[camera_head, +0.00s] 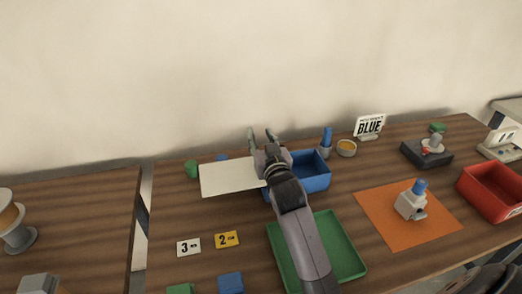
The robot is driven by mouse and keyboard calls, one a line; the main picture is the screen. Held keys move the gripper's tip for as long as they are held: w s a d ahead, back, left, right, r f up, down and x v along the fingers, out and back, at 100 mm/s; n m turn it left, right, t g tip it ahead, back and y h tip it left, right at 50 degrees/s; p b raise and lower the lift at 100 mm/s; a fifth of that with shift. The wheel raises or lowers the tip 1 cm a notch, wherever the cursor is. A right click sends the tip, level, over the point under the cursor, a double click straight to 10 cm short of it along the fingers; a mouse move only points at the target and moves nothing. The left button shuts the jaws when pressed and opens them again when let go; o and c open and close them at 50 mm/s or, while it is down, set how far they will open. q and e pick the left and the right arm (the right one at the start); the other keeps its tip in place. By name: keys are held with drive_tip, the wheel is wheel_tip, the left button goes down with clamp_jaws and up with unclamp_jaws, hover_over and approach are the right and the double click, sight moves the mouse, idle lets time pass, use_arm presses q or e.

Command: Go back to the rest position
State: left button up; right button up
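My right gripper (261,135) is at the end of the grey arm that reaches up the middle of the camera_head view. Its two fingers point toward the wall, spread apart, with nothing visible between them. It is over the back left part of a blue bin (316,180). A flat white sheet (229,179) shows just left of the gripper; I cannot tell whether the two touch. My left gripper is not in view.
A green tray (345,245) lies partly under my arm. An orange mat (375,215) bears a white-and-blue device (410,203). A red bin (490,192) is at right.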

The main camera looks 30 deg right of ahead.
drive_tip(key=shift+r, duration=0.5)
